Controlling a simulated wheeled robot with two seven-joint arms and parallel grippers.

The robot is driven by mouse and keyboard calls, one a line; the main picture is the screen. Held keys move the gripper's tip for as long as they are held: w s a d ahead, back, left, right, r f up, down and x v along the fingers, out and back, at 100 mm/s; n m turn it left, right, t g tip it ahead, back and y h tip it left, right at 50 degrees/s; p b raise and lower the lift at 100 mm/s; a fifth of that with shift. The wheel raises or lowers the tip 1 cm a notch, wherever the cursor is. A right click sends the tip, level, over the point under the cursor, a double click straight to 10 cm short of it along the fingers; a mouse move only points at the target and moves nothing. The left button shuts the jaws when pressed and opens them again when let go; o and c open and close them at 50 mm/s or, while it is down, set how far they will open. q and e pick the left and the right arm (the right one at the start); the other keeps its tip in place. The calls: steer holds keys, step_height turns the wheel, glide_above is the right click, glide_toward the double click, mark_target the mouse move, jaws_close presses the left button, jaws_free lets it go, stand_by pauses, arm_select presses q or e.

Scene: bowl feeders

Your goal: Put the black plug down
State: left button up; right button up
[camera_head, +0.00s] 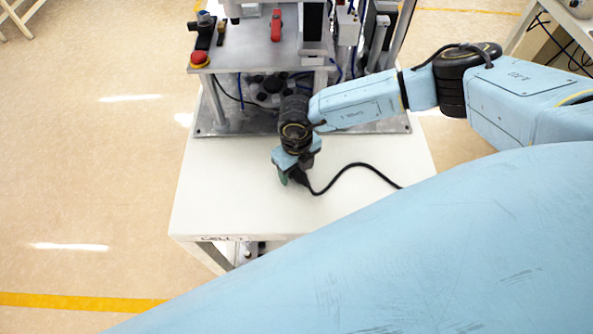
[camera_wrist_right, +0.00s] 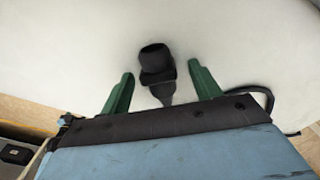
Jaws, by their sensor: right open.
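The black plug (camera_wrist_right: 157,68) lies on the white table top (camera_head: 235,200), seen between my right gripper's two green fingers in the right wrist view. My right gripper (camera_wrist_right: 160,88) is open, with a gap on each side of the plug. In the head view, my right gripper (camera_head: 290,178) is low over the front part of the table, and it mostly hides the plug. A black cable (camera_head: 352,166) runs from there to the right across the table. My left gripper is not in view.
A metal machine on a grey base plate (camera_head: 225,128) stands on the back of the table, with a red button (camera_head: 200,59) at its left. The table's front left is clear. A blue surface fills the lower right.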

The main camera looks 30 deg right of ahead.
steer(key=c, duration=1.2)
